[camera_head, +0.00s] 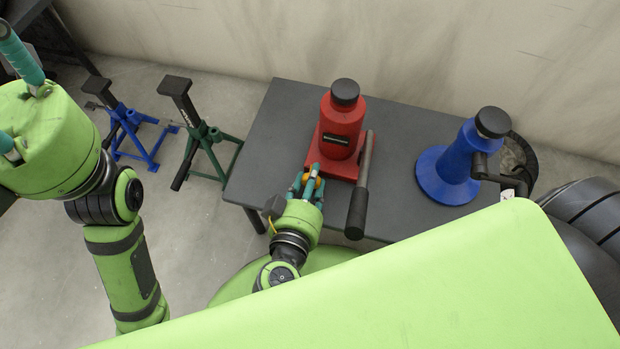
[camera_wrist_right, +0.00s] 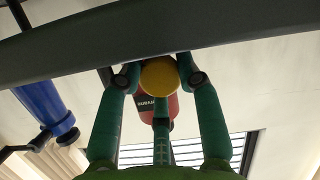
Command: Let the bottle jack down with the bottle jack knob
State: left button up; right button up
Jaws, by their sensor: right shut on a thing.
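The red bottle jack (camera_head: 342,128) stands upright on the dark table, with a black cap on top. Its yellow-orange knob (camera_wrist_right: 160,77) is at the front of its base, and a bit of it shows in the head view (camera_head: 318,183). My right gripper (camera_head: 311,179) is at the front of the jack, with its teal fingers shut on the knob. The wrist view shows fingers on both sides of the knob and one below it. My left gripper (camera_head: 14,95) is at the far left, away from the table; its fingertips are cut off by the frame edge.
A dark-gripped lever (camera_head: 358,208) stands close to the right of my right gripper. A blue jack (camera_head: 455,165) with a black top and crank is on the table's right. Blue (camera_head: 125,122) and green (camera_head: 199,132) stands are on the floor left of the table (camera_head: 268,135).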

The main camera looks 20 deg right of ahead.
jog(key=shift+d+f+m+y, duration=0.1)
jog(key=shift+m+y, duration=0.2)
jog(key=shift+m, duration=0.3)
jog(key=o, duration=0.9)
